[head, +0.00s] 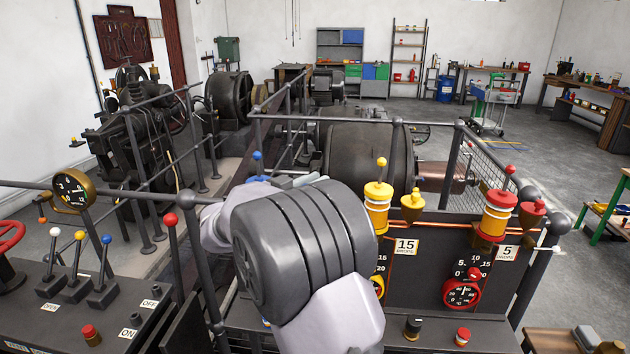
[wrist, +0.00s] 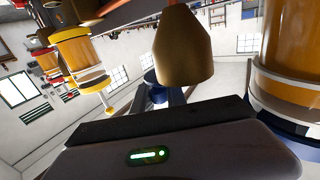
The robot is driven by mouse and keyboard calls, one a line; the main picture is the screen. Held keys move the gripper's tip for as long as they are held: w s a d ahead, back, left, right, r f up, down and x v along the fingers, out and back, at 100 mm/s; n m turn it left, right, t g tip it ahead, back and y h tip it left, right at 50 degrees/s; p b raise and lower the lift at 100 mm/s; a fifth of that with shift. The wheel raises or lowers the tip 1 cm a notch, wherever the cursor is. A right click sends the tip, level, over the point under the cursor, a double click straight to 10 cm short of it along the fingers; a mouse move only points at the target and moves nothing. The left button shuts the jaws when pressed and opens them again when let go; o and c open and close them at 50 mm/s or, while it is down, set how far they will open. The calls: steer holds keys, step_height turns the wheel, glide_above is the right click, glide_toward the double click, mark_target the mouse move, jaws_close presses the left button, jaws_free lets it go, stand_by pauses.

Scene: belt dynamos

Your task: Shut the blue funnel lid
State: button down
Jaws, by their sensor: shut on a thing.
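The brass body of a funnel (wrist: 183,48) hangs in the upper middle of the wrist view, which looks upside down. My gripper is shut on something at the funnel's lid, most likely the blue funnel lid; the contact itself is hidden.
On the panel right of my arm stand the yellow oiler (head: 378,208) and yellow funnel (head: 412,205), then the red oiler (head: 496,215) and red funnel (head: 532,213). A red-knobbed lever (head: 171,220) stands left of my arm. Railings (head: 460,150) run behind the panel.

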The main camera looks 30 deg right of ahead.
steer(key=shift+r, duration=0.15)
steer(key=c, duration=1.3)
jaws_free()
steer(key=shift+c, duration=0.2)
steer(key=p+v, duration=0.3)
steer(key=v, duration=1.4)
steer(key=shift+a, duration=0.25)
